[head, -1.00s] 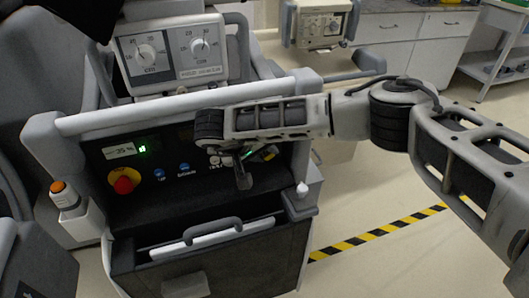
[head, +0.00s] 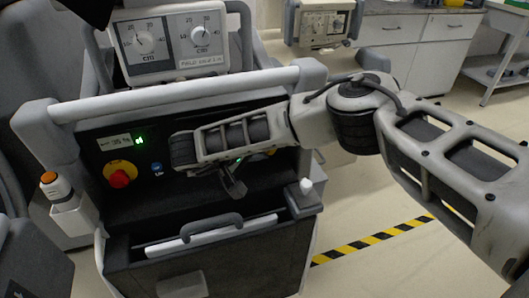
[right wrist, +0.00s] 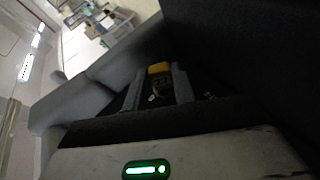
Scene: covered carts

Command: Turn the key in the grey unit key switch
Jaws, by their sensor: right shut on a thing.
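The grey unit (head: 200,98) has a dark front panel with a red knob on a yellow plate (head: 119,177), a blue button (head: 157,168) and a small lit green display (head: 140,140). My right arm reaches in from the right across the panel. My right gripper (head: 235,182) is at the panel's right part, and the arm hides the key switch in the head view. In the right wrist view, the gripper's fingers (right wrist: 158,88) are shut on a small yellow-and-dark piece (right wrist: 158,70), seemingly the key. How far the key is turned cannot be told. My left gripper is not in view.
A white handle bar runs along the unit's top edge. An open-topped bin with a grey handle (head: 210,225) is below the panel. An orange-topped button post (head: 49,178) stands at the left, a white-topped peg (head: 306,186) at the right. Clear floor lies right, with striped tape (head: 370,240).

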